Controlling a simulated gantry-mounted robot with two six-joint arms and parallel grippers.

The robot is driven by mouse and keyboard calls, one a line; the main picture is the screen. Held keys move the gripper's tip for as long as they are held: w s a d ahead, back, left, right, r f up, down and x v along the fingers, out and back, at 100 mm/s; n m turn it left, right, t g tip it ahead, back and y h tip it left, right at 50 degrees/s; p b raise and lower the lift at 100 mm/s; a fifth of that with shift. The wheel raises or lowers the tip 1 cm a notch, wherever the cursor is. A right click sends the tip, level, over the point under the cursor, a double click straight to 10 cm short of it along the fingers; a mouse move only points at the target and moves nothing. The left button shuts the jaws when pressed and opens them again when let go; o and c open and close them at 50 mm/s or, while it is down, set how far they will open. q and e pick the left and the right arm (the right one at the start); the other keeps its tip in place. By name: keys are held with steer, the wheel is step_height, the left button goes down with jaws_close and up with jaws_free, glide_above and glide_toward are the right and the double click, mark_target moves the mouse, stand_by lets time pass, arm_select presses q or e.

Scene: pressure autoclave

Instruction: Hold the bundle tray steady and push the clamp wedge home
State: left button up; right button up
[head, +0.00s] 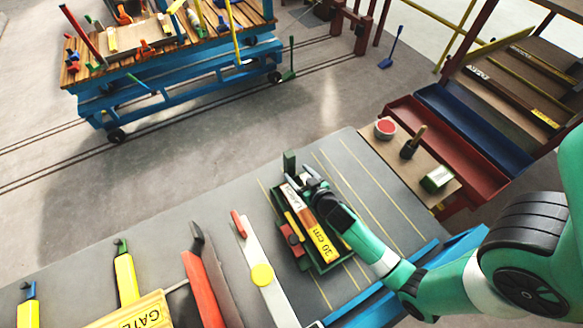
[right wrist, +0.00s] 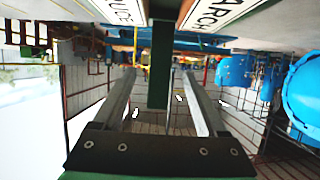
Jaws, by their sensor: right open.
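The green bundle tray (head: 328,262) lies on the grey bench top. It holds a bundle of flat strips (head: 313,226), one yellow and marked "30 cm". A red block (head: 291,237) sits at the tray's left side; I cannot tell whether it is the clamp wedge. A dark green upright post (head: 289,161) stands at the tray's far end. My right gripper (head: 299,178) is open at that end, over the bundle. In the right wrist view the post (right wrist: 160,65) shows between the spread fingers (right wrist: 162,105), with gaps on both sides. My left gripper is not in view.
A board (head: 408,162) with a red-topped tin and brush stands beyond the bench's right. Bench right of the tray is mostly clear.

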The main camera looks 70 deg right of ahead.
mark_target(292, 167)
steer(key=b+x, duration=0.1)
steer(key=x, duration=0.6)
jaws_close()
stand_by(1.2)
